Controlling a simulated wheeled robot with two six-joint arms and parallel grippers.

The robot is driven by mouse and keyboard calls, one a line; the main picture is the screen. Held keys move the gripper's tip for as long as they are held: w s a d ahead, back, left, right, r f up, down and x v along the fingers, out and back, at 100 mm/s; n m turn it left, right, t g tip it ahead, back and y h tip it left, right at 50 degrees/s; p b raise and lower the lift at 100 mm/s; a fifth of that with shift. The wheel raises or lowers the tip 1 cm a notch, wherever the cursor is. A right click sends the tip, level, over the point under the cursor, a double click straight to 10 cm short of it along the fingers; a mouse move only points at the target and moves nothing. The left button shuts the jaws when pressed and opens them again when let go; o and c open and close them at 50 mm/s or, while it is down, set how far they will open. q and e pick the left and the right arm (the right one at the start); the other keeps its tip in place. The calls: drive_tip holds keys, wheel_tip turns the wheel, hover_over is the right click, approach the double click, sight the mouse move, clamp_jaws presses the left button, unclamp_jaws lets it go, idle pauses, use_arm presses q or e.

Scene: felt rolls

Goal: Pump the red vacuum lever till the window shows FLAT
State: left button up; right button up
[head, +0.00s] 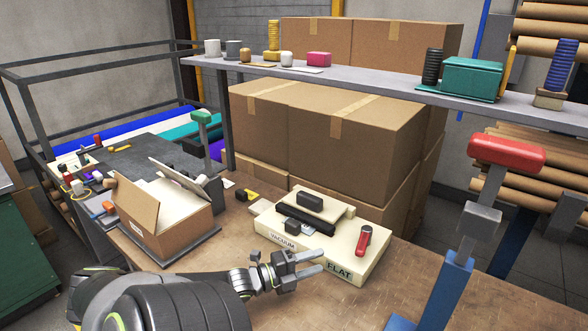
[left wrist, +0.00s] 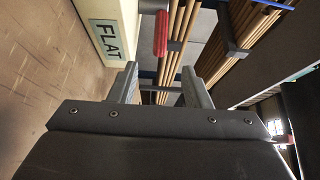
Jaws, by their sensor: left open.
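The vacuum unit (head: 376,252) is a cream box on the wooden bench, labelled VACUUM, with a dark bar on top. Its window (head: 339,272) reads FLAT, and the same word shows in the left wrist view (left wrist: 108,38). The red lever (head: 364,240) stands tilted at the unit's right end; it also shows in the left wrist view (left wrist: 161,33), beyond the fingers. My left gripper (head: 318,262) is open and empty in front of the unit, apart from the lever. Its two fingers show in the left wrist view (left wrist: 160,84). My right gripper is not in view.
An open cardboard box (head: 172,236) stands on the bench left of the unit. Large cartons (head: 340,125) stand behind, under a grey shelf (head: 375,84). A blue post with a red-topped handle (head: 506,153) rises at the right.

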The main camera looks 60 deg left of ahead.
use_arm(q)
drive_tip(key=shift+s+a, duration=0.15)
drive_tip(key=shift+s, duration=1.15)
drive_tip(key=shift+s+a, duration=0.15)
drive_tip(key=shift+s, duration=1.1)
